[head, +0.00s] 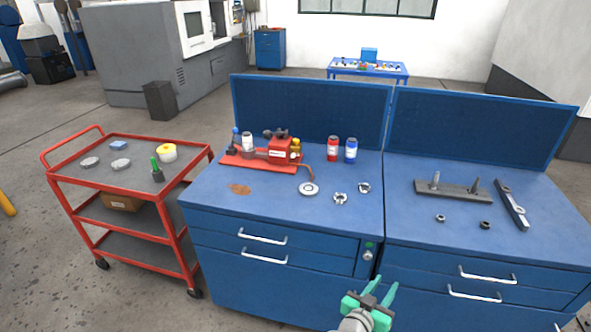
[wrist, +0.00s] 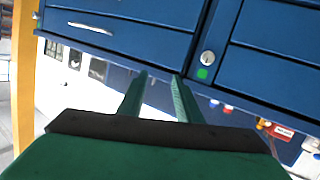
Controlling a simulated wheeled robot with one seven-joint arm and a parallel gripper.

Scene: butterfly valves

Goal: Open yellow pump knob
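The red pump (head: 281,151) stands on a red base plate on the left blue workbench. A small yellow knob (head: 295,146) sits on its right side. The pump also shows small in the wrist view (wrist: 284,131), with a yellow spot (wrist: 262,123) beside it. My gripper (head: 379,288) has green fingers and is low in front of the workbench drawers, well below and away from the pump. In the wrist view its two fingers (wrist: 158,80) are spread apart with nothing between them.
The left workbench (head: 225,205) also holds red and blue bottles (head: 342,150), a round flange (head: 309,189) and small metal parts. A red cart (head: 75,178) stands at left. Open floor lies left of the cart.

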